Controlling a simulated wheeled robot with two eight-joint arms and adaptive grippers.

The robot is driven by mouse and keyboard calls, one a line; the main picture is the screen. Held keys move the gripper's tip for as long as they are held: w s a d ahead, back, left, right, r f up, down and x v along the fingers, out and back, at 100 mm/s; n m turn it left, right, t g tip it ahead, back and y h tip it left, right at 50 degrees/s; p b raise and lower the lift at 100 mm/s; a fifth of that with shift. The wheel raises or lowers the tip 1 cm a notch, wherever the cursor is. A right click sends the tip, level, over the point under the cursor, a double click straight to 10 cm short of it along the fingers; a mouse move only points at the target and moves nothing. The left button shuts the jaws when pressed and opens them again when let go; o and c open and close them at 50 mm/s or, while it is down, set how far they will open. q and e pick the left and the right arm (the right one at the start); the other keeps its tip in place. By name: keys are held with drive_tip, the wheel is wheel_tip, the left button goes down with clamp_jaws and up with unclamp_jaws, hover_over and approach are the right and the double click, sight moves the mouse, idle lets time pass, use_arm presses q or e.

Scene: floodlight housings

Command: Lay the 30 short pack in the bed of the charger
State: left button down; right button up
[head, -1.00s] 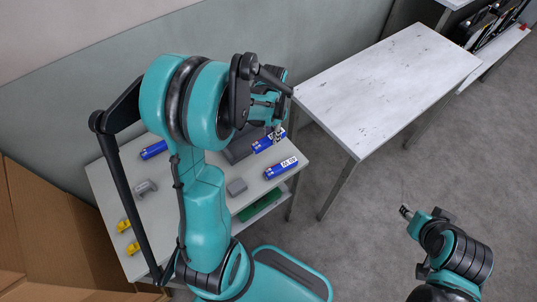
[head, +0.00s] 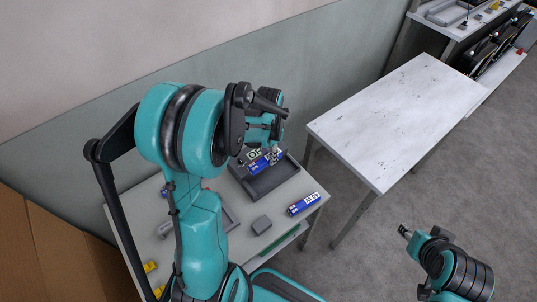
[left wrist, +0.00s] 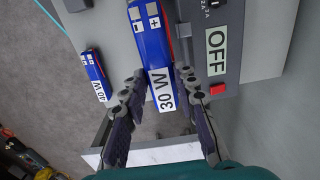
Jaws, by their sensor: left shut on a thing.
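My left gripper (head: 266,155) is shut on the blue 30 W pack (head: 257,168), held at the back of the charger (head: 268,189), a dark grey tray-like unit with an empty front part showing. In the left wrist view the pack (left wrist: 152,40) reaches forward from between the fingers (left wrist: 160,88), its white "30 W" label facing the camera. The charger's panel (left wrist: 229,30), with an "OFF" label and red button, is just right of the pack. I cannot tell whether the pack touches the charger. My right gripper (head: 405,231) is over the floor, too small to read.
A blue 40 W pack (head: 303,204) and a small grey block (head: 261,224) lie on the grey bench. Yellow items (head: 150,267) are at its left front. My left arm covers part of the bench. An empty white table (head: 395,120) stands to the right.

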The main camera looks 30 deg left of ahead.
use_arm(q)
drive_tip(key=shift+d, duration=0.2)
drive_tip(key=shift+a+f, duration=0.1)
drive_tip(key=shift+a, duration=0.2)
drive_tip(key=shift+f+b, duration=0.2)
drive_tip(key=shift+b, duration=0.15)
drive_tip(key=shift+d+f+b, duration=0.1)
drive_tip(key=shift+f+b, duration=0.45)
drive_tip(key=shift+f, duration=0.1)
wheel_tip(320, 180, down, 8)
drive_tip(key=b, duration=0.7)
drive_tip(key=shift+f, duration=0.1)
drive_tip(key=shift+f+b, duration=1.3)
drive_tip(key=shift+f, duration=0.15)
drive_tip(key=c, duration=1.1)
unclamp_jaws()
